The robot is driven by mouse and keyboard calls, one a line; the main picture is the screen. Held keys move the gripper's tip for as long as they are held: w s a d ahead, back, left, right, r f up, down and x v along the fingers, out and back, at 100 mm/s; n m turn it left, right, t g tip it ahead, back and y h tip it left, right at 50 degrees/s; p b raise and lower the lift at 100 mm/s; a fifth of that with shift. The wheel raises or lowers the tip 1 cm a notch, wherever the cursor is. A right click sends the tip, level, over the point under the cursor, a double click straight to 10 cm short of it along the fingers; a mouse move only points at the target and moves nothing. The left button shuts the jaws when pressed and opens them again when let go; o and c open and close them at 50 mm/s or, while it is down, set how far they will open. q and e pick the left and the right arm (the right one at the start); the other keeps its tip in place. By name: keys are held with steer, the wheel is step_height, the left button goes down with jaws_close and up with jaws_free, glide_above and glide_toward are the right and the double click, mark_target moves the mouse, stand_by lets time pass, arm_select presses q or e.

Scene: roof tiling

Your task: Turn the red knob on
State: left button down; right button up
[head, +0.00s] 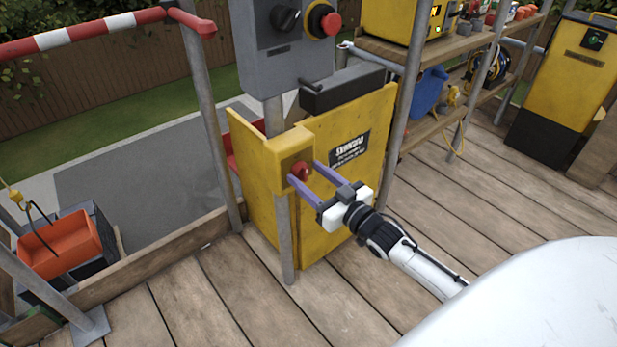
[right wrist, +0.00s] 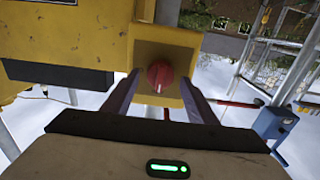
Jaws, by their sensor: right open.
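The red knob (head: 300,170) sits on the front plate of a small yellow box (head: 287,150) on a grey post, beside a yellow panel (head: 345,185). In the right wrist view the red knob (right wrist: 160,76) is round, with a pale mark at its lower part. My right gripper (head: 303,172) is open, with its two purple fingers on either side of the knob. In the right wrist view the fingers (right wrist: 163,92) flank the knob with visible gaps, so they appear apart from it. My left gripper is not in view.
A grey control box (head: 290,50) with a black switch and a red button stands above the yellow box. A red-and-white rail (head: 80,37) is at the upper left. Shelves (head: 435,125) and a yellow cabinet (head: 565,70) stand right. The plank floor (head: 480,190) is clear at right.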

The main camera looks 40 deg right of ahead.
steer(key=shift+w, duration=0.3)
steer(key=c, duration=1.1)
steer(key=shift+o, duration=0.2)
